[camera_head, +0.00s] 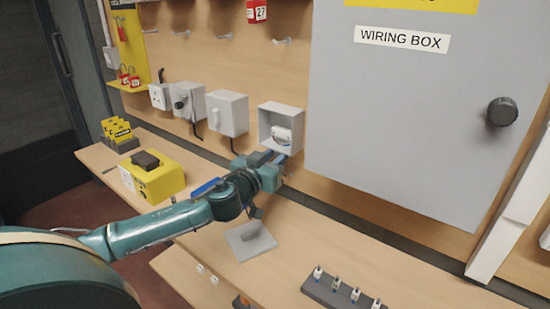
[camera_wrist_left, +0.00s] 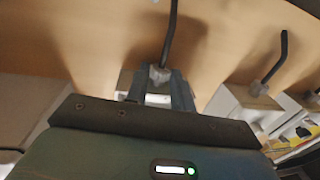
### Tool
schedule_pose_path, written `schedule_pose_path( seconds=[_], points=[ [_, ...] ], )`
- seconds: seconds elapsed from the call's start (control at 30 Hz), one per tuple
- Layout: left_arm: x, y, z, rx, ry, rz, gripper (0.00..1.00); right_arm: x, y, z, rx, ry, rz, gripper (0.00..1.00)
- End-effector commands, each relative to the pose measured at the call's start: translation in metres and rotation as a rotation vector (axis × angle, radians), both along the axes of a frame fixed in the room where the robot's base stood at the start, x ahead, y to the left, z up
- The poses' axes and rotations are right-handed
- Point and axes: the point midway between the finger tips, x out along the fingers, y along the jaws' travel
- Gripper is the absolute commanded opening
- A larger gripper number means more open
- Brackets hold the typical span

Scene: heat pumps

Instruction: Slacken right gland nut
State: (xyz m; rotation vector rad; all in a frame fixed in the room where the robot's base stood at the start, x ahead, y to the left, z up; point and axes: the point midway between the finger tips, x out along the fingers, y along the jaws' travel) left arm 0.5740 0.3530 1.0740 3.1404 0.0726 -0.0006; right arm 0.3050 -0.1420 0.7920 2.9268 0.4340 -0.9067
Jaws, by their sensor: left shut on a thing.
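The gland nut (camera_wrist_left: 160,75) is a small grey fitting with a black cable running out of it, in the left wrist view. My left gripper (camera_wrist_left: 158,92) is shut on it, with a finger on each side covering part of it. In the head view my left gripper (camera_head: 274,162) is just under the open-fronted grey box (camera_head: 264,130); the nut is hidden there. A second gland nut (camera_wrist_left: 259,88) with its own black cable shows to the right in the wrist view, apart from my gripper. My right gripper is not in view.
A large grey wiring box (camera_head: 405,120) with a black knob is right of the gripper. Closed grey boxes (camera_head: 227,114) are to the left. A yellow case (camera_head: 155,180), a grey plate (camera_head: 245,243) and a dark rack (camera_head: 335,292) are on the bench.

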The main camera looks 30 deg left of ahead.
Motion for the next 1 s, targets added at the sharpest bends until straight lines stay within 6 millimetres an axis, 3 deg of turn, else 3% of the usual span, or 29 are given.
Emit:
schedule_pose_path(
  seconds=[0.53, 0.77, 1.0],
  points=[
    [0.003, 0.013, 0.005, 0.004, 0.001, -0.414, 0.01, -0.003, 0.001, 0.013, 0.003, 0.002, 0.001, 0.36],
    [0.006, 0.017, 0.005, 0.005, -0.001, -0.618, 0.01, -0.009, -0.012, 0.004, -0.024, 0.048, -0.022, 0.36],
    [0.008, 0.019, 0.001, 0.003, -0.002, -0.784, 0.01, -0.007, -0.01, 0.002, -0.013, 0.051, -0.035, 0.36]
  ],
)
